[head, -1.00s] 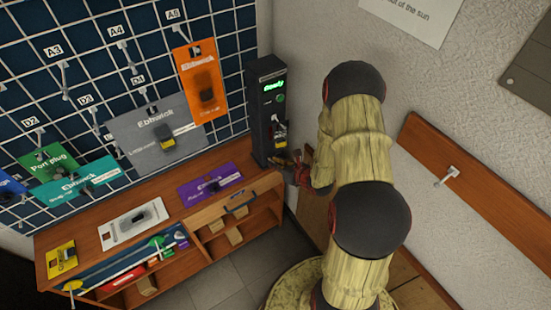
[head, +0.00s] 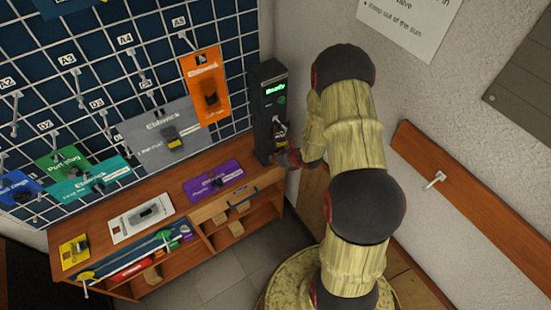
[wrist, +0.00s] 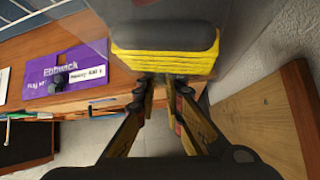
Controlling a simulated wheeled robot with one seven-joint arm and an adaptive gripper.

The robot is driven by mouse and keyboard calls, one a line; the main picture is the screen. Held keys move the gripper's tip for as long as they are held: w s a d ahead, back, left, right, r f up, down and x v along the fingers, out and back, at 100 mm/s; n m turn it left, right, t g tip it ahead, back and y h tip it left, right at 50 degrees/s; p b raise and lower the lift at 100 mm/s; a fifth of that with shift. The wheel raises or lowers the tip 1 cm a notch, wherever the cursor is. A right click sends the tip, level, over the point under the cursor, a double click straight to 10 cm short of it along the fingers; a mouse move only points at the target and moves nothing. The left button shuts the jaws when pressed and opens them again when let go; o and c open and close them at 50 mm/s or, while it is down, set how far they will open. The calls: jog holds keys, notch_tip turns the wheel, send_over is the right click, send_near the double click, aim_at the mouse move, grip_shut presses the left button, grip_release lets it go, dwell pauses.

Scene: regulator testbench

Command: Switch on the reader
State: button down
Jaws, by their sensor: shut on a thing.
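The reader (head: 267,115) is a tall black box standing at the right end of the wooden bench, against the wall corner. Its small display is lit green and seems to read "Ready", with a green round mark below. A small pale and yellow part shows on its front. The contact itself is partly hidden.
The bench (head: 110,238) holds a purple card (head: 214,182), a white card and a yellow card. Orange, grey, green and teal cards hang on the grid left of the reader. A wooden rail with a white hook (head: 435,180) runs along the right wall.

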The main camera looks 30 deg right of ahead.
jog(key=c, duration=1.9)
grip_release()
jog(key=v, duration=1.2)
jog(key=shift+f, duration=0.1)
